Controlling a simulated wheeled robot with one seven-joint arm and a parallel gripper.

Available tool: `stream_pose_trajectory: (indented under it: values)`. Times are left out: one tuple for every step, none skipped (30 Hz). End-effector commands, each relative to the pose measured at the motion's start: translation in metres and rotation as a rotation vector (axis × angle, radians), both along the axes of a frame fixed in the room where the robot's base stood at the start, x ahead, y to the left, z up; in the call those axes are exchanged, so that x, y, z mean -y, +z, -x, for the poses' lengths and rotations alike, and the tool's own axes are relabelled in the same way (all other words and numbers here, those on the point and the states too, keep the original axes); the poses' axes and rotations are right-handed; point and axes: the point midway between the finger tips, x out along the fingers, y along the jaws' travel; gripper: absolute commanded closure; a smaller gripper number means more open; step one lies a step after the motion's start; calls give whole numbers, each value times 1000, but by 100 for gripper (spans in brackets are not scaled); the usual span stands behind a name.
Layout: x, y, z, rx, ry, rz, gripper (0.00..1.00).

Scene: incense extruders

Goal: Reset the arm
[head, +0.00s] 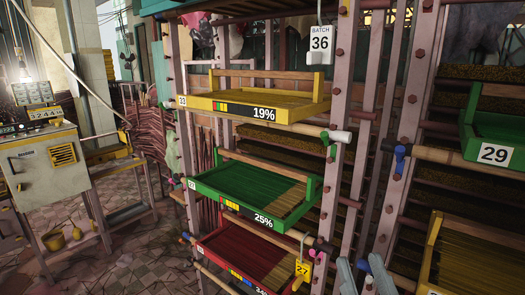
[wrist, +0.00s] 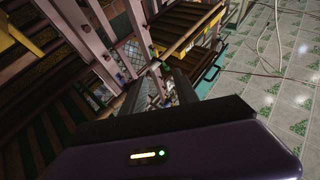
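My gripper (head: 362,262) shows at the bottom edge of the head view, right of centre, as two grey fingers pointing up in front of the rack. The fingers stand apart and I see nothing held between them. In the wrist view my gripper (wrist: 156,78) has its dark body across the bottom, with a small lit bar and a green light. Its fingers are dim there, with rack parts visible past them. The rest of my arm is out of the head view.
A pink metal rack (head: 340,120) holds a yellow tray (head: 255,113), a green tray (head: 235,200) and a red tray (head: 225,250). More trays, including a green one (head: 490,135), stand at right. A control cabinet (head: 45,165) stands left. Tiled floor (head: 130,240) is open between them.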

Motion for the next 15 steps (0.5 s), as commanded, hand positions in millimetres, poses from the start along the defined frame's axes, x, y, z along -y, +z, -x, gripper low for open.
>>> stream_pose_trajectory:
  values:
    - [5,-19,15,-33,-6,-11,64]
    - [8,-28,22,-48,-10,-17,64]
    - [12,-40,33,-70,-16,-25,64]
    - [14,-48,41,-84,-20,-30,64]
    - [17,-56,50,-100,-23,-33,64]
    - [20,-66,61,-121,-27,-40,64]
    - [22,-74,70,-140,-31,-42,64]
    - [24,-81,79,-156,-35,-45,64]
    - [27,-90,90,-179,-40,-46,64]
    - [30,-97,99,-197,-44,-47,64]
    - [31,-104,108,-216,-48,-47,64]
    - [34,-113,120,-243,-52,-46,64]
    - [36,-119,129,-263,-56,-45,64]
    - [37,-125,139,-284,-60,-42,64]
    - [40,-133,151,-315,-64,-39,64]
